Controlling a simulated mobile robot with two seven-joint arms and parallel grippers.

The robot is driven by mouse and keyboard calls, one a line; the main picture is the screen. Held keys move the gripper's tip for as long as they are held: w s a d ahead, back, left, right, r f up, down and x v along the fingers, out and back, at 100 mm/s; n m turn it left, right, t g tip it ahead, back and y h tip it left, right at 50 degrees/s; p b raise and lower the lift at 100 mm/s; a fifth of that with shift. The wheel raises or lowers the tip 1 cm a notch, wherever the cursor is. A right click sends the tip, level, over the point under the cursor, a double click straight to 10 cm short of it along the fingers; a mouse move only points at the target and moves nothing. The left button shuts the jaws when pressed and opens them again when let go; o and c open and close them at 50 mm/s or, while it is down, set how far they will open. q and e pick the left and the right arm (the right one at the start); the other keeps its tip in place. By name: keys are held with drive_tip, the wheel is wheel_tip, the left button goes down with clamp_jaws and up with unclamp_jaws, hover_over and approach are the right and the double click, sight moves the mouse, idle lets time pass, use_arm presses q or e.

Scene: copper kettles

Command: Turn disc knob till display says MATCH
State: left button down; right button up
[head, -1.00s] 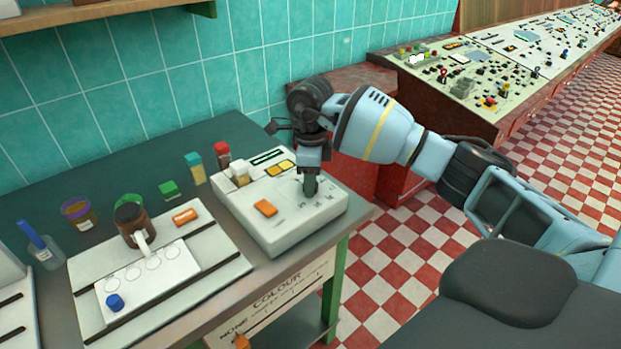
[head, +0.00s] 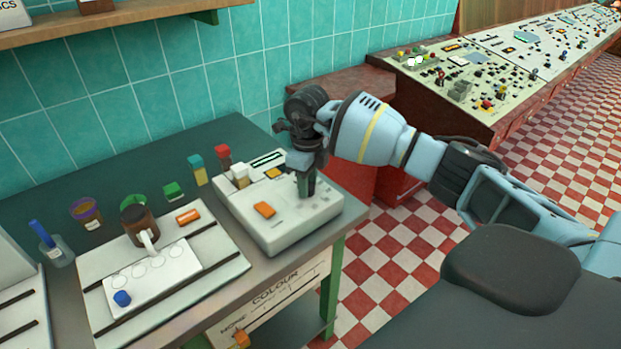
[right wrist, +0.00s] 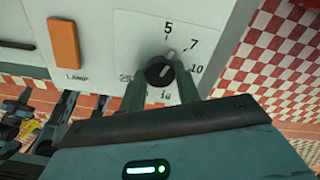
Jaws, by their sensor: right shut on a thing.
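The comparator box (head: 285,228) is a pale unit on the green bench, with a lamp switch in orange (head: 264,209) on its top. The dark round disc knob (right wrist: 160,72) shows in the right wrist view amid a dial with 5, 7, 10, 16 and 25; its pale pointer mark aims up and right, between 5 and 7. My right gripper (head: 306,190) points down at the box and is shut on the knob, one finger at each side. In the head view the gripper hides the knob. A dark display strip (head: 268,159) is too small to read. My left gripper is out of view.
Capped bottles (head: 197,170) stand behind and left of the box. A control console (head: 470,85) stands at the back right.

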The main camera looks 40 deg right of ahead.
drive_tip(key=m+p, duration=0.1)
drive_tip(key=m, duration=0.2)
drive_tip(key=shift+r, duration=0.15)
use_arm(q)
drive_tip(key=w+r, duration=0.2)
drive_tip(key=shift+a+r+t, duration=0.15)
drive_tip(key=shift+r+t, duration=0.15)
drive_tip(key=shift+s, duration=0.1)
use_arm(e)
drive_tip(key=shift+m, duration=0.4)
drive_tip(key=o, duration=1)
drive_tip(key=shift+c, duration=0.2)
wheel_tip(320, 180, up, 8)
drive_tip(key=shift+f, duration=0.2)
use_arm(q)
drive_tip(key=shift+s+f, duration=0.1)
